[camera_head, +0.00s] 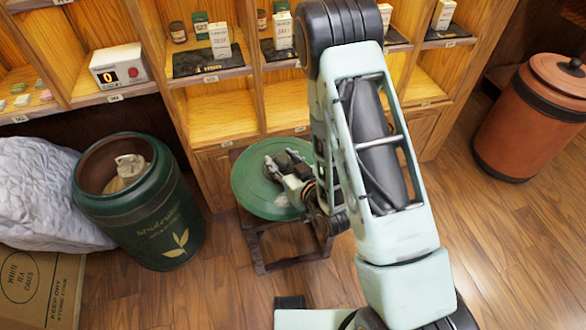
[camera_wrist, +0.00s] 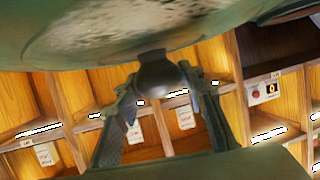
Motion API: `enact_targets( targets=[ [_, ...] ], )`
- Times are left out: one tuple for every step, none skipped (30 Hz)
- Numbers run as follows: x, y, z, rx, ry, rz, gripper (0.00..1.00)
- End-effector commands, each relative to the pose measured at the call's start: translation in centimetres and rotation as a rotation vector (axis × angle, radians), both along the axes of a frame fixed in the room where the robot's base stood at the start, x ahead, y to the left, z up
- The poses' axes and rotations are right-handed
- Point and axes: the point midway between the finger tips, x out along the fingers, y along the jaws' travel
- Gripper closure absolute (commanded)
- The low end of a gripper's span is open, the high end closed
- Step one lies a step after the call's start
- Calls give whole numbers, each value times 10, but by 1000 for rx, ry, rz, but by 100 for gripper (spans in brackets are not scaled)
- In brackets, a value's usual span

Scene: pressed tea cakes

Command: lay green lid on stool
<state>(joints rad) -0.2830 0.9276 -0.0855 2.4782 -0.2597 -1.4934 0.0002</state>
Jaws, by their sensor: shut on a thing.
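The round green lid (camera_head: 250,192) is flat, or nearly so, over the small dark wooden stool (camera_head: 287,248) in front of the shelves. It hides most of the stool's top, and I cannot tell whether it touches it. My gripper (camera_head: 276,165) is over the lid's middle. In the wrist view, its two fingers (camera_wrist: 164,92) are shut on the lid's dark knob (camera_wrist: 158,74). The lid's pale-speckled surface (camera_wrist: 120,30) fills the top of that view. The green canister (camera_head: 150,215) stands open to the left, with a pale bundle (camera_head: 130,168) inside.
Wooden shelves (camera_head: 222,112) with boxes and jars rise behind the stool. A white scale (camera_head: 120,66) sits on the left shelf. A lidded terracotta canister (camera_head: 530,122) stands at right. A carton (camera_head: 38,285) and a pale sack (camera_head: 40,190) are at left. Floor shows around the stool.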

Motion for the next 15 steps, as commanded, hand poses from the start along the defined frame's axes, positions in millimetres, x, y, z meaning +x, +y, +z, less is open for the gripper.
enact_targets(
  targets=[
    [12,-5,-2,1,-8,-1,100],
    [18,-7,-6,1,-7,0,100],
    [26,-11,-9,1,-7,-1,100],
    [32,-13,-12,2,-8,0,100],
    [35,-14,-20,1,-5,2,100],
    [39,-17,-28,1,-5,1,100],
    [43,-18,-33,1,-4,0,100],
    [46,-20,-38,1,-4,1,100],
    [51,-21,-43,1,-4,1,100],
    [54,-23,-47,1,-5,2,100],
    [56,-24,-50,1,-4,1,100],
    [60,-25,-53,2,-5,1,100],
    [62,-26,-55,2,-6,1,100],
    [63,-26,-57,3,-5,1,100],
    [64,-27,-58,3,-5,1,100]
  ],
)
